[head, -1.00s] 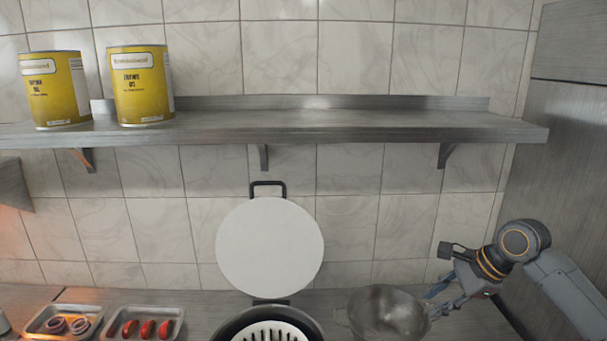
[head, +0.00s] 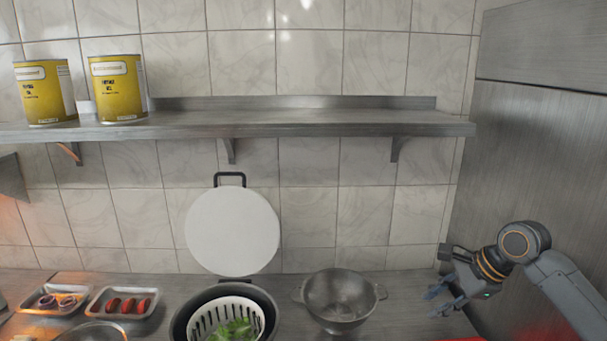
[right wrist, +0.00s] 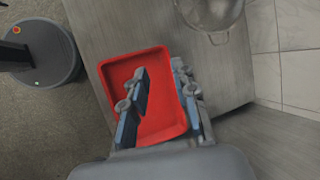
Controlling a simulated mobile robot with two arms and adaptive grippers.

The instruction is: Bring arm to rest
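My right gripper (head: 441,301) is at the right of the head view, above the counter and to the right of a metal colander (head: 340,299). It is apart from the colander. In the right wrist view the two fingers (right wrist: 160,72) are spread with nothing between them. A red tray (right wrist: 118,72) lies below them. My left gripper is in neither view.
A pot with a white basket (head: 201,324) holding green leaves stands left of the colander, its round lid (head: 233,230) raised behind. Trays of onion (head: 35,309) and tomato (head: 98,307) lie left. A shelf (head: 300,123) with two yellow cans (head: 118,88) hangs above. A metal wall (head: 530,150) borders the right.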

